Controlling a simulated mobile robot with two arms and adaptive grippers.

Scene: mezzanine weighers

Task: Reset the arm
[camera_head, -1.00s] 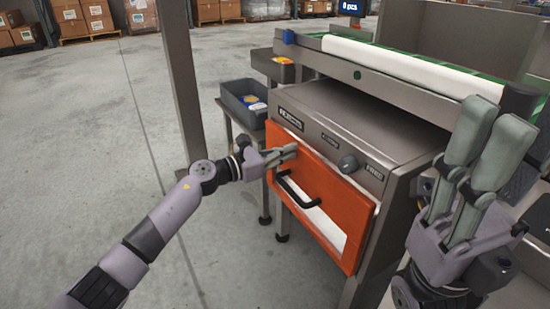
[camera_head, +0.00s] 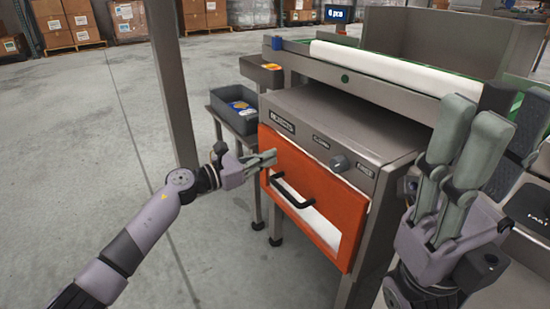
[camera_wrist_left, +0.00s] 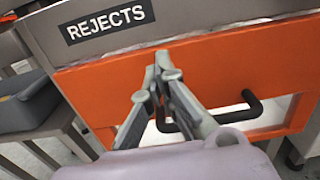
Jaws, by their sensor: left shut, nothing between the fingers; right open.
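My left gripper (camera_head: 268,158) is shut and empty, just in front of the upper left part of an orange door (camera_head: 335,200). In the left wrist view its fingertips (camera_wrist_left: 160,68) meet near the door's top edge, below a REJECTS label (camera_wrist_left: 107,19). I cannot tell whether they touch the door. The door has a black handle (camera_head: 292,194), which also shows in the left wrist view (camera_wrist_left: 240,112) to the right of the fingers. My right gripper (camera_head: 480,120) is open and empty at the right, fingers pointing up, in front of the machine.
A grey post (camera_head: 170,80) rises behind my left arm. The floor at left is clear.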

